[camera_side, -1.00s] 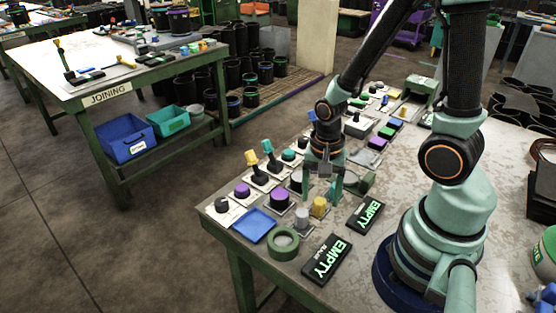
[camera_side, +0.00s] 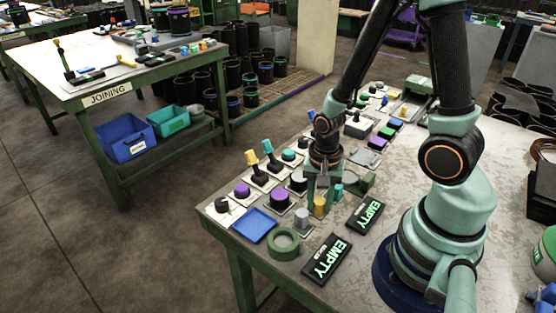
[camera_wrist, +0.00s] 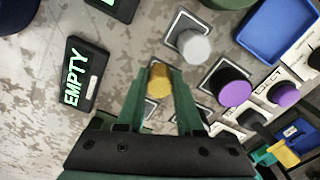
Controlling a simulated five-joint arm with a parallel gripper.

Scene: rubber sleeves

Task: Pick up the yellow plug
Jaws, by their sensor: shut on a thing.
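The yellow plug (camera_side: 320,206) stands near the front of the work table, right of a light grey plug (camera_side: 302,217). My gripper (camera_side: 320,197) is down at the yellow plug, shut on it. In the wrist view the yellow plug (camera_wrist: 159,82) sits between the tips of my two green fingers (camera_wrist: 164,78). The plug looks upright and at table height; I cannot tell whether its base touches the table. The fingers hide part of its sides.
The grey plug (camera_wrist: 193,46) and a purple knob (camera_wrist: 235,92) stand close by. A blue tray (camera_side: 255,226), a green ring (camera_side: 283,244) and two black EMPTY signs (camera_side: 326,260) lie near the front. The table right of the signs is mostly bare.

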